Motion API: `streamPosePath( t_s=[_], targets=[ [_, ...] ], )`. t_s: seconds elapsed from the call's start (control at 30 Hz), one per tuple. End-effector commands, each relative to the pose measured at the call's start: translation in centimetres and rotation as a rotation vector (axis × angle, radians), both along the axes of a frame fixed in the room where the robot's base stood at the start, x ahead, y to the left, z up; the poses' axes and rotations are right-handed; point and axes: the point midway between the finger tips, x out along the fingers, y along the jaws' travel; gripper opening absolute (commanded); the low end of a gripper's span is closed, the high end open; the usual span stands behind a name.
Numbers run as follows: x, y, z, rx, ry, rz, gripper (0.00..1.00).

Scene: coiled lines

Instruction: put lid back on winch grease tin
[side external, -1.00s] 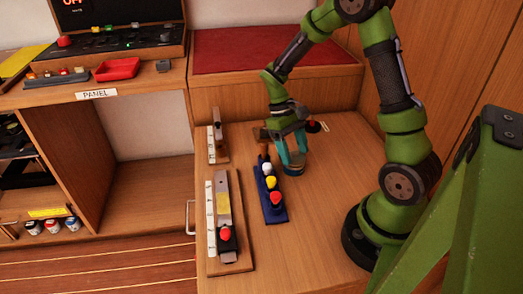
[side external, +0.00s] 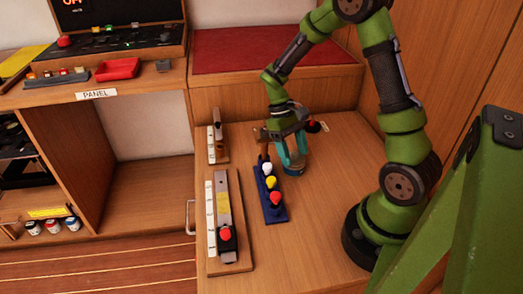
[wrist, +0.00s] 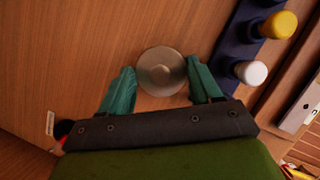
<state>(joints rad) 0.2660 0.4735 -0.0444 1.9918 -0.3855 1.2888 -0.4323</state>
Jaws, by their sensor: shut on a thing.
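My gripper (side external: 291,160) points down over the wooden bench top, beside the blue block with knobs. Its teal fingers stand on either side of a small round tin (side external: 293,170), whose lower side shows beneath them. In the wrist view, a round silvery metal lid (wrist: 162,70) lies between the two fingertips of my gripper (wrist: 163,88). The gripper is shut on the lid. The lid covers the view of the tin from above, and the fingers hide much of the join, so I cannot tell whether the lid is seated.
A blue block (side external: 273,205) with white, yellow and red knobs stands close left of the tin. Left of it is a wooden board (side external: 240,262) with a metal bar and red knob. A red-tipped item (side external: 314,126) lies behind my gripper.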

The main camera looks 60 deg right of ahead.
Motion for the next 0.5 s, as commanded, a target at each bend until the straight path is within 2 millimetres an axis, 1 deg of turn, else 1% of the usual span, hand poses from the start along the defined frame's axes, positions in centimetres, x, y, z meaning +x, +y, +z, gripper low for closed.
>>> streamPosePath(
  t_s=[0.27,0.3,0.37,0.4,0.5],
  targets=[
    [0.01,0.00,-0.02,0.000,0.000,0.000,0.35],
    [0.01,0.00,-0.02,0.000,0.000,0.000,0.65],
    [0.02,0.01,-0.02,0.000,0.000,0.000,0.74],
    [0.02,0.01,-0.02,0.000,0.000,0.000,0.80],
    [0.02,0.01,-0.02,0.000,0.000,0.000,0.93]
  ],
)
